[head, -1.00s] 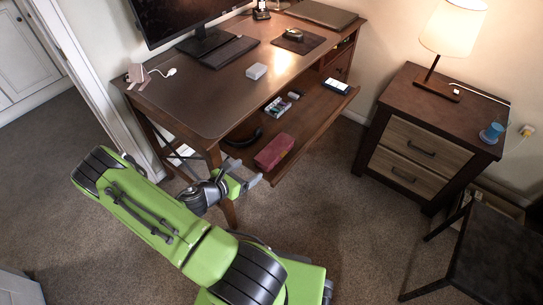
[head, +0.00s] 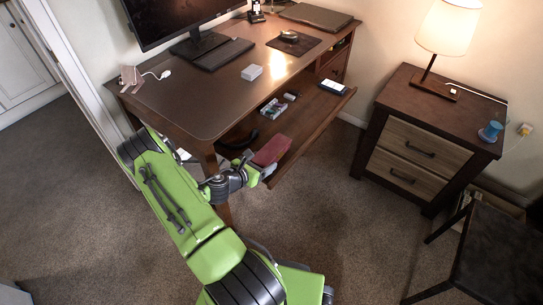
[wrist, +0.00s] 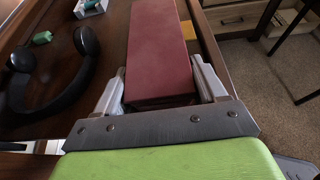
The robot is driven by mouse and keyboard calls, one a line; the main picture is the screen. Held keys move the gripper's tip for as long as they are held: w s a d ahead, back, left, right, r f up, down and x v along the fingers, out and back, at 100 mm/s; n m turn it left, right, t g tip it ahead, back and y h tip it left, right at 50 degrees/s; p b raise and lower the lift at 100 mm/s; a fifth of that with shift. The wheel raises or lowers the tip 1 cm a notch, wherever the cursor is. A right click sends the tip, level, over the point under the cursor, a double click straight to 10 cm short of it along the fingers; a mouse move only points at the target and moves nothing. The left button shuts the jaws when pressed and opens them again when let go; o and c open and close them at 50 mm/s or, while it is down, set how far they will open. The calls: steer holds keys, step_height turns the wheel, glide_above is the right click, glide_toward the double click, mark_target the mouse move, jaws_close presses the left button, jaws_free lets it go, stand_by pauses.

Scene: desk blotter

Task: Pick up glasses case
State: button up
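The glasses case is a long dark red box (head: 273,149) in the pulled-out desk drawer, near its front left end. It also shows in the wrist view (wrist: 160,50), pointing away from me. My gripper (head: 263,173) is at the near end of the case. In the wrist view my gripper (wrist: 158,70) is open, with one finger on each side of the near end of the case. A small gap shows at the left finger; at the right finger I cannot tell whether it touches. The case's underside is hidden.
Black headphones (wrist: 48,80) lie left of the case in the drawer (head: 318,118). A phone (head: 333,87) is at the drawer's far right. The carpet in front is clear.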

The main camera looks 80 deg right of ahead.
steer(key=shift+c, duration=0.9)
